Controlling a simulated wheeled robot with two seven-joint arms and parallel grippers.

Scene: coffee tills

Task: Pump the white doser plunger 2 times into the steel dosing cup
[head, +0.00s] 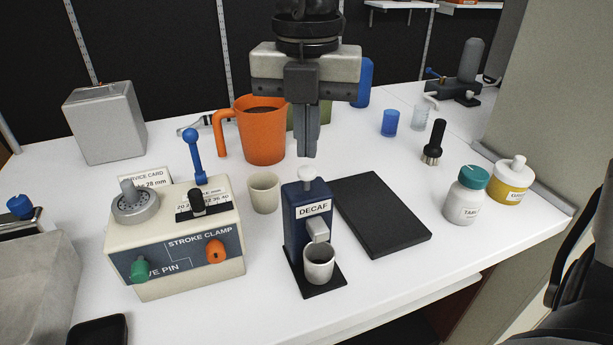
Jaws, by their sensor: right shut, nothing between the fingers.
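The dark blue doser (296,217) labelled DECAF stands upright on a black base near the front middle of the counter. Its white plunger (306,174) sticks up from the top. A light grey cup (319,265), seemingly the dosing cup, stands on the base under the doser's spout; its inside is too small to read. My right gripper (307,152) points straight down with its fingers together and empty. Its tips are just above the plunger in the picture, with a small gap showing. My left gripper is out of view.
A cream STROKE CLAMP box (180,268) with knobs stands left of the doser. A beige cup (264,193) and orange jug (264,148) are behind. A black mat (372,212) lies right. A teal-lidded jar (466,197) and yellow jar (511,180) stand farther right.

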